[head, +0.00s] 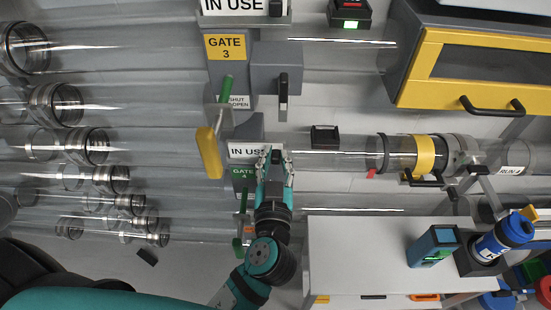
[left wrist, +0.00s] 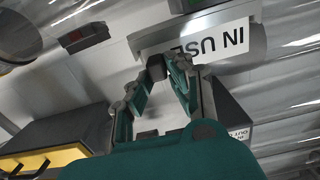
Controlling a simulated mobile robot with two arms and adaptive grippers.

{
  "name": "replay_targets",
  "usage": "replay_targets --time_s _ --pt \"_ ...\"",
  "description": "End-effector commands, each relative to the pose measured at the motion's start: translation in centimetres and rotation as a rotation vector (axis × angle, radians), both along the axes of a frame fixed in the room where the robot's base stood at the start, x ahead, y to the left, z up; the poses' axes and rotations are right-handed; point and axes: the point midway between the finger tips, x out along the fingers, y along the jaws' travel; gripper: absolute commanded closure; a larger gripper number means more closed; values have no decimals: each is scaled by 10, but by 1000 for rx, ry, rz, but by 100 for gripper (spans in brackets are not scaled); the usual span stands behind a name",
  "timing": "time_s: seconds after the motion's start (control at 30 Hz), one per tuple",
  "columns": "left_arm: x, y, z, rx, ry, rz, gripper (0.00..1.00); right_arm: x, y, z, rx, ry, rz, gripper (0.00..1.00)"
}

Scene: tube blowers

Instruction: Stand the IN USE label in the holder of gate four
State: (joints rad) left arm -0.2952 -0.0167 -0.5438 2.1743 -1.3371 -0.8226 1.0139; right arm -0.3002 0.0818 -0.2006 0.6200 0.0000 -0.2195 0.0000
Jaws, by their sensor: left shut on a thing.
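The white IN USE label (head: 243,150) is upright above the green GATE 4 plate (head: 243,180) in the head view. In the left wrist view the label (left wrist: 222,43) appears upside down, in front of a grey ledge-like holder (left wrist: 152,42). My left gripper (head: 273,152) is at the label's right end, shut on it, apparently by its dark grip block. Its fingertips (left wrist: 166,66) close together at the label's edge in the left wrist view. The fingers cover the label's right end. I cannot tell whether the label rests in the holder. My right gripper is not in view.
Another IN USE label (head: 232,5) stands above the yellow GATE 3 plate (head: 226,46). A yellow handle (head: 208,153) juts out left of gate four. Clear tubes run across the wall. A white cabinet (head: 350,255) carries a blue canister (head: 503,236) at lower right.

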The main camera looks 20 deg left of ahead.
Motion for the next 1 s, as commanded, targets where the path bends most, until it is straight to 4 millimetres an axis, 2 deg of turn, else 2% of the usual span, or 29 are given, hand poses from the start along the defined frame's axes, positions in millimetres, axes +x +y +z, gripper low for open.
replay_targets --time_s 0.63,0.67,0.8,0.87,1.0 --pt "0 0 -7 0 0 0 100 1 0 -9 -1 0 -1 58" --pt "0 0 -6 0 1 0 80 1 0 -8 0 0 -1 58" --pt "0 0 -6 0 1 0 62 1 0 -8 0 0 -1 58" --pt "0 0 -6 0 1 0 56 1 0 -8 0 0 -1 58" --pt "0 0 -6 0 0 0 56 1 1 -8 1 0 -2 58"
